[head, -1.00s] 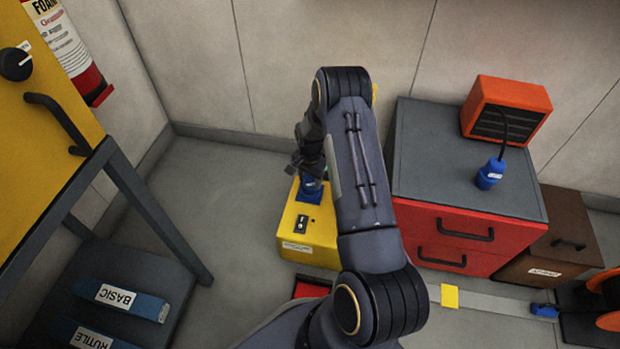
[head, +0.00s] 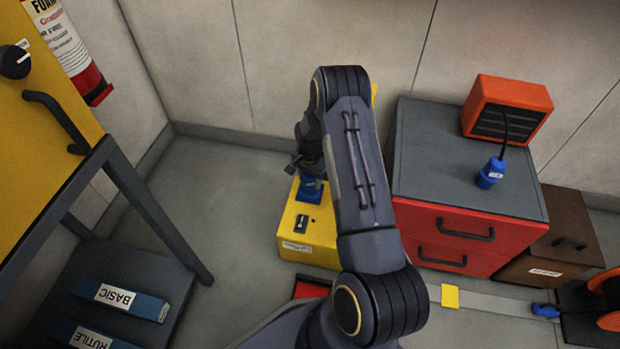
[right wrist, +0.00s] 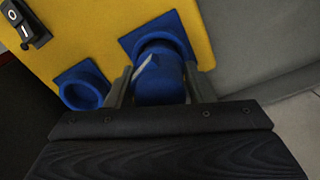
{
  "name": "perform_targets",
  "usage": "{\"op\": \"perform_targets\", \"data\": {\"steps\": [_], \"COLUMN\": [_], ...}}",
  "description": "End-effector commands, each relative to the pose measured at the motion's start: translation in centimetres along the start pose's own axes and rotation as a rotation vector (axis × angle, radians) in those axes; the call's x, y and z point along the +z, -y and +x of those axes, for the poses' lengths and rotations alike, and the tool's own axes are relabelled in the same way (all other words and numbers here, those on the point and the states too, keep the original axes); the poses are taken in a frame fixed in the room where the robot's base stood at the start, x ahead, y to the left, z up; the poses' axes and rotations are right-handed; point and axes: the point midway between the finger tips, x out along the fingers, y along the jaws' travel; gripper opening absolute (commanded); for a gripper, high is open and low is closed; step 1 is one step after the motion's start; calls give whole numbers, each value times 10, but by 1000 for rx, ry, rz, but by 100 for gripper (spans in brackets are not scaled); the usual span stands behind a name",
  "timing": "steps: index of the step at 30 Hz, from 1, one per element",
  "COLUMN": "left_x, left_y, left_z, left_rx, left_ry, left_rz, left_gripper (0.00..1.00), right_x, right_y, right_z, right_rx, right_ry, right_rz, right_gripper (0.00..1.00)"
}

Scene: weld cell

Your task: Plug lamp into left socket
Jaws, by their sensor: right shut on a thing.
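A yellow socket box (head: 318,243) stands on the floor, with a black rocker switch and blue sockets on top. My right gripper (head: 312,172) is above its rear part, partly covered by my own arm. In the right wrist view the gripper (right wrist: 158,84) is shut on a blue plug (right wrist: 160,82). The plug's far end is at the socket (right wrist: 130,37) farther from the switch; how deep it sits I cannot tell. The other blue socket (right wrist: 82,88) is empty. The lamp and the held plug's cord are not clearly visible. My left gripper is out of view.
A red cabinet (head: 420,150) right of my arm carries an orange grilled unit (head: 525,95) with a corded blue plug (head: 490,174). Another blue plug (head: 545,311) lies by an orange reel (head: 608,320). A yellow bench stands left. Floor left of the socket box is clear.

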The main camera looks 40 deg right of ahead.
Motion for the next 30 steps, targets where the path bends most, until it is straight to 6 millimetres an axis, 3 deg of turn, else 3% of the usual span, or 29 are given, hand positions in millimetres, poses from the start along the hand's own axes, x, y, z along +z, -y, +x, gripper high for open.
{"op": "perform_targets", "data": {"steps": [22, 23, 24, 30], "left_x": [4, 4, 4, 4], "left_y": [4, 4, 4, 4], "left_z": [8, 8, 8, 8], "left_rx": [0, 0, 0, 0], "left_ry": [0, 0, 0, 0], "left_rz": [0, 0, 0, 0], "left_gripper": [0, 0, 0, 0], "right_x": [0, 0, 0, 0], "right_y": [0, 0, 0, 0], "right_z": [13, 12, 12, 12], "right_rx": [-1, -1, -1, -1], "right_ry": [-1, -1, -1, 0], "right_rz": [1, 1, 1, 1], "right_gripper": [19, 49, 55, 57]}}
